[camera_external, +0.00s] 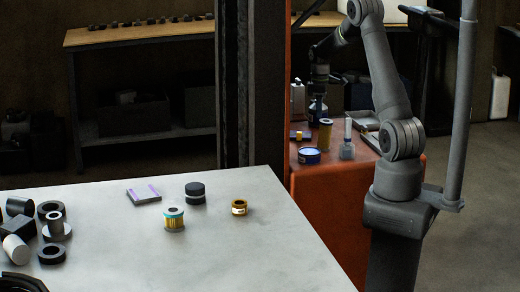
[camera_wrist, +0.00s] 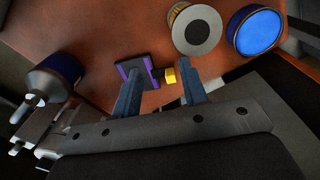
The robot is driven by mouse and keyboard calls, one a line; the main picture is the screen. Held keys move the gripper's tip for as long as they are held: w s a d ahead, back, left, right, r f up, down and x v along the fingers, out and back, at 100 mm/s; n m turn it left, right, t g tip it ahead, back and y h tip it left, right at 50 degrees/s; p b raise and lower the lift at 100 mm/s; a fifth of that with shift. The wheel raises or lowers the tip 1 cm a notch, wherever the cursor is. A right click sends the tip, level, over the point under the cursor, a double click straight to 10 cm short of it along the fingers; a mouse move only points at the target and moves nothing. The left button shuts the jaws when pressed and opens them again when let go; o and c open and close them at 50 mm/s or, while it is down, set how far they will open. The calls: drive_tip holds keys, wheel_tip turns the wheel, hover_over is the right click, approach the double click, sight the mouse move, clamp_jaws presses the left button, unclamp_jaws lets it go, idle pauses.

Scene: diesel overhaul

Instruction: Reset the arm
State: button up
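My gripper (camera_wrist: 160,72) shows in the wrist view with its two fingers apart. It points down at the orange cart top (camera_wrist: 105,30). A dark block with purple edges (camera_wrist: 138,65) and a small yellow piece (camera_wrist: 170,76) lie below, seen between and behind the fingertips. Nothing is visibly held. In the external view my arm reaches over the orange cart (camera_external: 330,210), with its wrist (camera_external: 319,72) above the cart's far part. The fingers are too small and dark to make out there.
A pale table (camera_external: 270,250) holds several parts. A dark post (camera_external: 258,80) stands between the table and my arm.

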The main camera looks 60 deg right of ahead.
drive_tip(key=s+d+r, duration=0.2)
drive_tip(key=s+r, duration=0.1)
drive_tip(key=s, duration=0.1)
drive_tip(key=w+a+r+m, duration=0.1)
drive_tip(key=w+a+r, duration=0.2)
drive_tip(key=a+r, duration=0.3)
drive_tip(key=w+a+r, duration=0.2)
drive_tip(key=a+r, duration=0.1)
drive_tip(key=r, duration=0.5)
drive_tip(key=s+a+f, duration=0.3)
drive_tip(key=s+a, duration=0.1)
drive_tip(key=a, duration=0.4)
drive_tip(key=s+a+f+n, duration=0.1)
drive_tip(key=s+a+f, duration=0.2)
drive_tip(key=a, duration=0.6)
drive_tip(key=s+a+f, duration=0.3)
drive_tip(key=s+a, duration=0.3)
drive_tip(key=a, duration=0.2)
drive_tip(key=shift+s+a+f+n, duration=0.2)
drive_tip(key=shift+s+n, duration=0.1)
